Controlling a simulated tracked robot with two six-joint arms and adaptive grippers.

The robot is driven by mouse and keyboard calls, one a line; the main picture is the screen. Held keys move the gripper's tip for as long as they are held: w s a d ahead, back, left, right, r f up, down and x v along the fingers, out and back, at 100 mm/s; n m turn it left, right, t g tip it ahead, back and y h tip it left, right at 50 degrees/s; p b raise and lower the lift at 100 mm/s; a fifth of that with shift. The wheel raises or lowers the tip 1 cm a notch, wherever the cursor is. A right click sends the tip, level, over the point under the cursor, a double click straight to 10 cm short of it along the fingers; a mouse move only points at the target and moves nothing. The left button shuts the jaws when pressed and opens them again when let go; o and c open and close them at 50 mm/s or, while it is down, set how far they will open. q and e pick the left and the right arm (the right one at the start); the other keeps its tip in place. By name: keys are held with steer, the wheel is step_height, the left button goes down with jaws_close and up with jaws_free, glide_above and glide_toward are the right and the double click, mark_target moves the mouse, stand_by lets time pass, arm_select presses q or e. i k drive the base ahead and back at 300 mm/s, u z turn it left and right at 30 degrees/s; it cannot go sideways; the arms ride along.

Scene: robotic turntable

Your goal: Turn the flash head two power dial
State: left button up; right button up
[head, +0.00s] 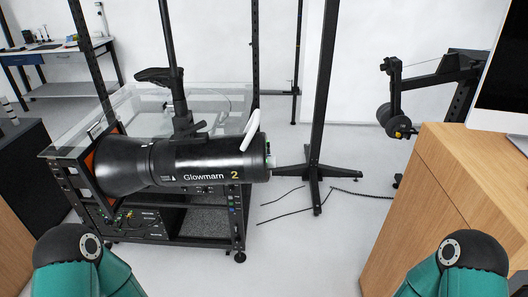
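The flash head marked "Glowmarn 2" (190,166) is a black cylinder mounted level on a black stand, in the middle left of the head view. Its wide reflector end points left. Its rear end (268,160) faces right, with a little green and a pale part showing at the edge. A white handle (250,130) stands up near that end. The power dial cannot be made out; the rear face is turned mostly away. Only teal and black parts of my two arms show at the bottom corners, well below the flash head. Neither gripper is in view.
A black-framed cart with a glass top (75,138) stands behind and under the flash head. A black stand post (322,100) with spread feet is right of it. A wooden cabinet (450,190) with a monitor (505,85) is at right. Cables lie on the open floor between.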

mark_target(272, 162)
steer(key=z, duration=0.45)
steer(key=i, duration=0.2)
steer(key=u, duration=2.45)
steer(key=k, duration=0.25)
steer(key=z, duration=0.2)
steer(key=k, duration=1.05)
steer(key=z, duration=0.85)
steer(key=i, duration=1.45)
steer(key=z, duration=0.45)
